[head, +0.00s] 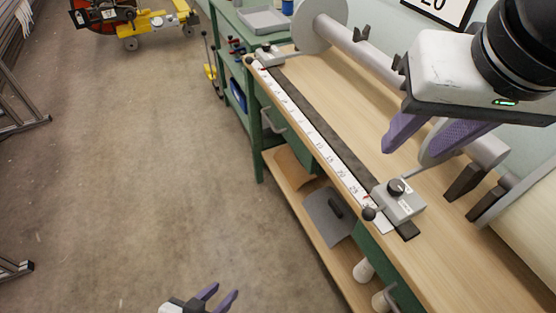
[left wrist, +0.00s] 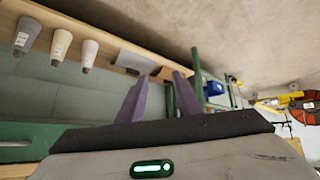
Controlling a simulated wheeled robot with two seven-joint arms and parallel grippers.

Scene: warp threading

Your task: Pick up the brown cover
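The brown cover (head: 293,168) is a flat brown sheet on the lower shelf of the workbench, towards its far end. In the left wrist view the brown cover (left wrist: 164,73) shows small, partly behind a fingertip. My left gripper (head: 223,293) is open and empty over the floor at the bottom of the head view, well apart from the cover. Its two purple fingers also show in the left wrist view (left wrist: 159,84). My right gripper (head: 425,142) hangs above the bench top with its purple fingers apart and nothing visible between them.
A grey cover (head: 322,222) with a dark handle lies nearer on the same shelf. Several pale cones (left wrist: 89,52) stand along it. The bench top (head: 440,255) holds a ruler rail (head: 311,130) and a grey clamp block (head: 400,203). The floor (head: 130,160) beside the bench is clear.

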